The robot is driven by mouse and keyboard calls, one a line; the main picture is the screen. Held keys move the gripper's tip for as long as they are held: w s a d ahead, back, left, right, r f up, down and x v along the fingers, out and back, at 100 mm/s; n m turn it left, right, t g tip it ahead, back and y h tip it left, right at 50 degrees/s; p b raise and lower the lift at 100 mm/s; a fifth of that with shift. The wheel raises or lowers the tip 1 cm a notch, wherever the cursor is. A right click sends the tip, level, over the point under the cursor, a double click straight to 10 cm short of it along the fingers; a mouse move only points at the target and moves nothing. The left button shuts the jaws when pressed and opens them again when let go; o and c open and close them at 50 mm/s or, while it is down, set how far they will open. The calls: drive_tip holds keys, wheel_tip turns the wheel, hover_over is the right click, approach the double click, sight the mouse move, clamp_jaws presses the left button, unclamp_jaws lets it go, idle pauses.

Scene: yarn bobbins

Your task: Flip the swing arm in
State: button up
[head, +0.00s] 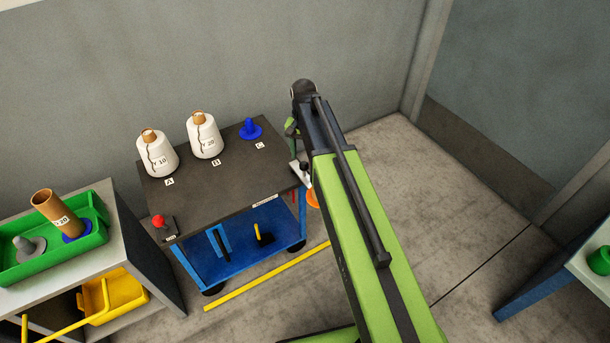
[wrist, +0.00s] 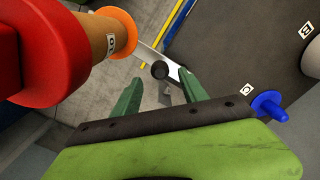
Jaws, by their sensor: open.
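The swing arm appears to be the pale flat bar with a dark knob (wrist: 160,71) in the wrist view. The bar runs from an orange disc (wrist: 122,33) toward the black table edge. In the head view the pale bar (head: 301,174) sticks out at the trolley's right side, partly hidden by my arm. My gripper (wrist: 160,78) is open; the knob appears between its two green fingertips, though depth and contact cannot be told. In the head view my gripper is mostly hidden behind my arm. A tan tube (wrist: 95,38) with a red end (wrist: 55,50) is left of the fingers.
The black-topped trolley (head: 215,190) carries two white bobbins (head: 157,153) (head: 205,135), a blue peg (head: 250,129) and a red-knobbed lever (head: 160,222). A green tray (head: 60,262) stands on the left bench. A yellow strip (head: 265,276) crosses the floor.

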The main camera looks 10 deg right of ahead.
sight(304, 163)
wheel_tip(304, 163, down, 6)
drive_tip(key=b, duration=0.4)
drive_tip(key=shift+r, duration=0.1)
clamp_jaws()
idle(1.1)
